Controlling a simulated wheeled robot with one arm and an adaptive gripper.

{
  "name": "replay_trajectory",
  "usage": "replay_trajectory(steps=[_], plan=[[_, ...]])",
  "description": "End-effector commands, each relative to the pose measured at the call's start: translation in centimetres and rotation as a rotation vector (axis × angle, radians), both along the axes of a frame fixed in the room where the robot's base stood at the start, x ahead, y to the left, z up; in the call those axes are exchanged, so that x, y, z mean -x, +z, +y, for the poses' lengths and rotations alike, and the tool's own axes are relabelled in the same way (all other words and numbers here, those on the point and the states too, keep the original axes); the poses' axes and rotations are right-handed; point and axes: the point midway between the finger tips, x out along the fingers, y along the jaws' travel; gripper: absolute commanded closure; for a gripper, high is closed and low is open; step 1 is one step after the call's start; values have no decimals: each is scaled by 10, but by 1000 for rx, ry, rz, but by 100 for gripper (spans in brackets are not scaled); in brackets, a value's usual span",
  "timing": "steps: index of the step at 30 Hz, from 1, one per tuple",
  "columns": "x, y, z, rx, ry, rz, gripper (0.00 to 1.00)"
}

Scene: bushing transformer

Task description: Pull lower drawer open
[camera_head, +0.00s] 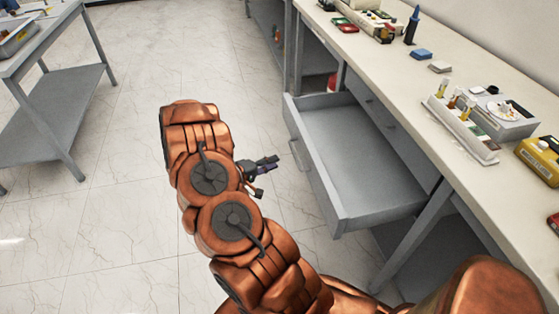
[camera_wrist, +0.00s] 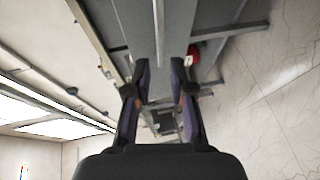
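A grey drawer (camera_head: 350,150) stands pulled out from under the workbench in the head view, empty inside. Its front panel faces left, with a handle bar (camera_head: 302,156) on it. My gripper (camera_head: 274,161) is just left of this front panel, pointing toward it; contact cannot be made out. In the wrist view, the two fingers of my gripper (camera_wrist: 161,70) are apart with nothing clearly held between them. A grey panel with a lighter strip (camera_wrist: 158,25) lies ahead of the fingertips.
The long workbench (camera_head: 465,85) carries several tools and boxes, including a yellow device (camera_head: 540,158). A red object (camera_head: 332,82) shows behind the drawer. A grey metal table (camera_head: 50,105) stands at left. The tiled floor between is clear.

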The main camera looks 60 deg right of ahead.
Motion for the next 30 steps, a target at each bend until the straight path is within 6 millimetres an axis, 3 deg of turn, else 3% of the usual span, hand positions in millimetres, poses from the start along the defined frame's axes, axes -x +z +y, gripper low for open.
replay_trajectory(steps=[7, 26, 30], plan=[[-5, 3, 14, 1, 0, 1, 77], [-5, 3, 14, 1, 0, 0, 77], [-17, 3, 16, -21, 25, -45, 77]])
